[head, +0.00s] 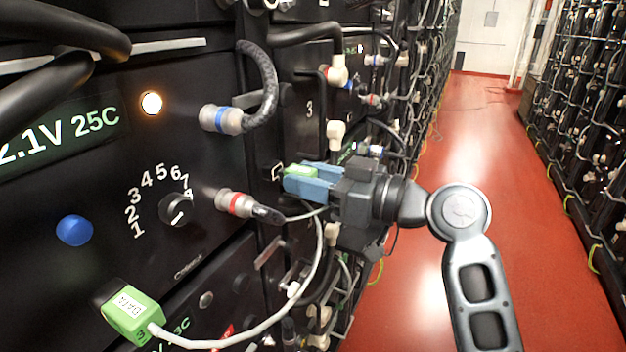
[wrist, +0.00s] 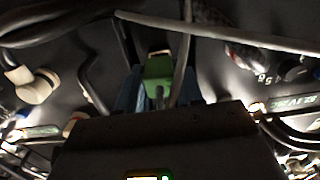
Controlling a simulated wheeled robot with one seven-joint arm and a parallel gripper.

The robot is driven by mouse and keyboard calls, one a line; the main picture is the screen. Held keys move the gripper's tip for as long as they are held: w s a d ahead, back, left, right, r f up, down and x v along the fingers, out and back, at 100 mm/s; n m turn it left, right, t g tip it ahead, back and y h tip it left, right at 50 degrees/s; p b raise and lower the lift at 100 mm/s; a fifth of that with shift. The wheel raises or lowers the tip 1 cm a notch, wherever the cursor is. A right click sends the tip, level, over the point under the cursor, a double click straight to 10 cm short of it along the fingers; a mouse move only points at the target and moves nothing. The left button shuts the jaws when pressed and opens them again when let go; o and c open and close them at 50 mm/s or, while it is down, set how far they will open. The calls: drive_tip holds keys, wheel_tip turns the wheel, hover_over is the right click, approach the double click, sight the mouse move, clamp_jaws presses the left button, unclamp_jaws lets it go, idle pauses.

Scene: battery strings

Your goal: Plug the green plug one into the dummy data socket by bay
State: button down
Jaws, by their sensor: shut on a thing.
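My gripper (head: 303,184), with blue fingers, is shut on a green plug (head: 300,171) beside the rack front. In the wrist view the same green plug (wrist: 157,70) sits between the fingers, its cable end toward me and a pale tip at its far end. A small white-outlined square (head: 277,172) is on the black panel just left of the plug; I cannot tell whether it is the dummy data socket or whether the plug touches it. A second green plug (head: 132,312), labelled DATA, sits at the lower left panel, with a white cable curving up toward my gripper.
Blue-ringed (head: 222,119) and red-ringed (head: 236,203) connectors stick out of the near panel beside a rotary knob (head: 176,209). Cream connectors (head: 337,70) and loose cables crowd the rack beyond. The red aisle floor (head: 440,180) to the right is clear.

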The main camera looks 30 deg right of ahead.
drive_tip(key=shift+x, duration=0.95)
drive_tip(key=c, duration=0.7)
unclamp_jaws()
drive_tip(key=shift+o, duration=0.2)
drive_tip(key=b+v, duration=0.1)
drive_tip(key=v, duration=0.6)
drive_tip(key=shift+s+d, duration=0.25)
drive_tip(key=shift+s, duration=0.1)
